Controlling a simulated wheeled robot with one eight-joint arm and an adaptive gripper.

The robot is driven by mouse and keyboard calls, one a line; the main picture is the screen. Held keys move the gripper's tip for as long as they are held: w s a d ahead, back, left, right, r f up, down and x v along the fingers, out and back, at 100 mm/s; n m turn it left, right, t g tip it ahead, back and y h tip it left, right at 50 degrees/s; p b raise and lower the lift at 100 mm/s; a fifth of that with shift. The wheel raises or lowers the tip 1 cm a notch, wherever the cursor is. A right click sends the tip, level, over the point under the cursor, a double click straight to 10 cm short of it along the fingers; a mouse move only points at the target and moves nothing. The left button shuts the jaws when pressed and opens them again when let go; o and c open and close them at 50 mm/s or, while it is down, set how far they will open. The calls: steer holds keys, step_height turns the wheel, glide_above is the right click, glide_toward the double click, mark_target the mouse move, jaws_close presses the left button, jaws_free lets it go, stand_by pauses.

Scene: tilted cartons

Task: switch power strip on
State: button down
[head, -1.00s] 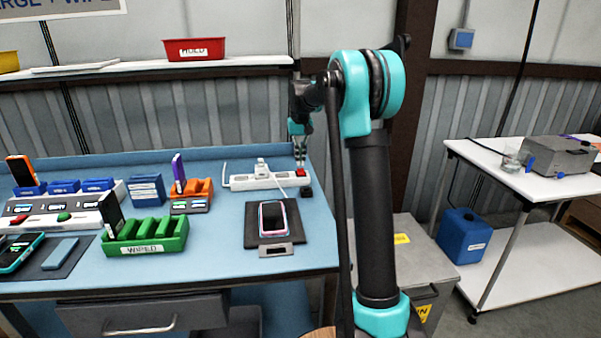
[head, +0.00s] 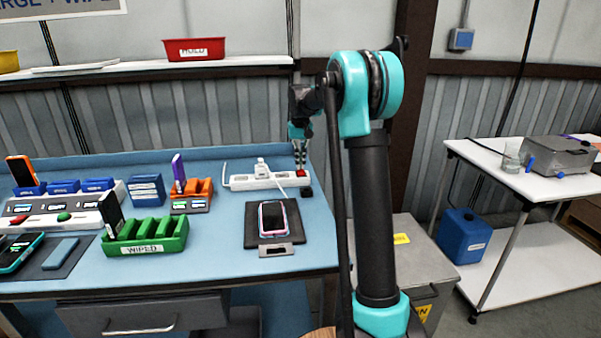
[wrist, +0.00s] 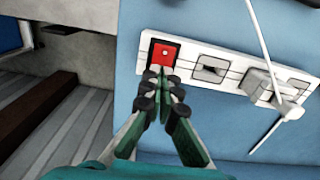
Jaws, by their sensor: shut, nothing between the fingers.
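The white power strip (head: 262,181) lies along the back right of the blue bench. Its red switch (head: 301,173) is at the right end; in the wrist view the red switch (wrist: 163,54) has a small pale dot at its middle. A white plug (wrist: 262,84) with a cable sits in one socket. My gripper (head: 300,166) points down at the switch end. In the wrist view my gripper (wrist: 160,76) is shut and empty, with its fingertips at the near edge of the switch. I cannot tell whether they touch it.
A phone (head: 272,217) lies on a dark pad in front of the strip. A green rack (head: 146,236), an orange rack (head: 190,192) and a blue box (head: 146,190) stand to the left. A shelf with a red bin (head: 194,50) is above.

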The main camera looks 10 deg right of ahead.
steer(key=shift+f, duration=0.35)
stand_by(0.3)
steer(key=shift+r, duration=3.5)
steer(key=shift+d, duration=0.1)
